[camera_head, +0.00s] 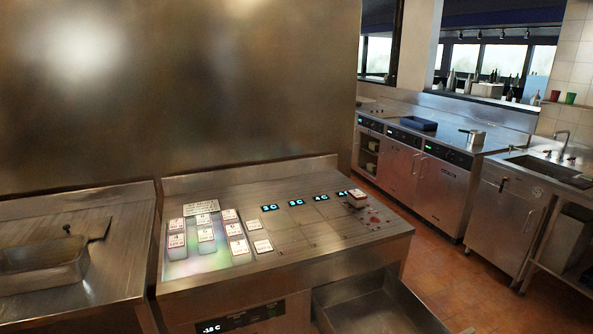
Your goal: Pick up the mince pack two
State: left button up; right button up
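Several small packs with white labels and reddish print (206,234) stand in rows at the left of the steel counter (300,262). Two flatter white-topped packs (262,246) lie at the right side of this group. One more labelled pack (357,195) sits alone at the counter's right end, beside red spots on the top. The labels are too small to read, so I cannot tell which is mince pack two. Neither of my grippers shows in this view.
An open steel drawer (372,312) juts out below the counter's right front. Lit blue displays (296,202) run along the counter's back. A steel basin (42,270) stands on the left counter. Brown tiled floor (458,275) is clear at right.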

aim_at(356, 198)
jog(key=z, duration=1.6)
jog(key=i+l+z, duration=0.1)
jog(key=z, duration=0.35)
jog(key=i+l+z, duration=0.15)
jog(key=z, duration=0.3)
jog(key=i+z, duration=0.15)
jog(key=z, duration=0.3)
jog(key=i+u, duration=0.3)
jog(key=i, duration=0.5)
jog(key=i+l+u, duration=0.1)
jog(key=i+u, duration=0.15)
jog(key=i, duration=0.55)
jog(key=i+u, duration=0.5)
jog(key=i, duration=0.2)
jog(key=i+l+u, duration=0.2)
jog(key=i+u, duration=0.3)
jog(key=i, duration=0.15)
jog(key=i+j+u, duration=0.15)
jog(key=i+u, duration=0.5)
jog(key=i, duration=0.25)
jog(key=i+l+u, duration=0.15)
jog(key=i+u, duration=0.35)
jog(key=i, duration=0.7)
jog(key=i+l+u, duration=0.1)
jog(key=i, duration=0.75)
